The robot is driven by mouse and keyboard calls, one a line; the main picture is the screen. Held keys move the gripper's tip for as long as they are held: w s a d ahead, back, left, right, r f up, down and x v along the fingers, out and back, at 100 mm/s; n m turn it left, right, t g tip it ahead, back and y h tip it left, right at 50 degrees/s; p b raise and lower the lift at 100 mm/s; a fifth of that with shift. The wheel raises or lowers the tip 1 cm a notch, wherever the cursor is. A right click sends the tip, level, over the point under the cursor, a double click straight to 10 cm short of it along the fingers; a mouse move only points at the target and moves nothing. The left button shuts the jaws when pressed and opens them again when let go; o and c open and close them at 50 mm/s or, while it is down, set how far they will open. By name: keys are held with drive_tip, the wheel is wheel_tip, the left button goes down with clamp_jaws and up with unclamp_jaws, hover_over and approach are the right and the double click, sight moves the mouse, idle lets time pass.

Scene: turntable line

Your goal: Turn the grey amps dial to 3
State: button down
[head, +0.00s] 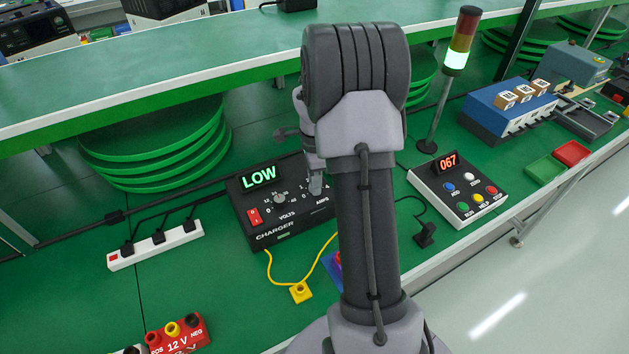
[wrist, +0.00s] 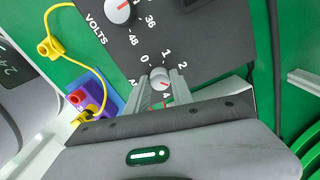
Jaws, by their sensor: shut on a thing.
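The black charger (head: 262,222) stands on the green bench, with a green LOW display (head: 259,177), a red switch and two grey dials. In the wrist view, the grey amps dial (wrist: 160,77) sits between the two fingers of my gripper (wrist: 162,84), which is shut on it. Marks 0, 1 and 2 show around the dial; the 3 mark is not visible. A short red line shows on the dial, but its exact reading is unclear. In the head view my gripper (head: 316,184) and arm cover the amps side of the charger.
The volts dial (wrist: 120,11) is beside the amps dial. A yellow lead (head: 300,291) lies in front of the charger. A white power strip (head: 156,245) lies left; a button box (head: 458,190) stands right. A shelf (head: 180,80) runs overhead behind.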

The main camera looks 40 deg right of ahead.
idle(0.3)
drive_tip(key=c, duration=1.1)
unclamp_jaws()
drive_tip(key=shift+r, duration=0.1)
wheel_tip(320, 180, up, 17)
drive_tip(key=p, duration=0.6)
drive_tip(key=shift+r+p, duration=0.15)
drive_tip(key=shift+p, duration=0.15)
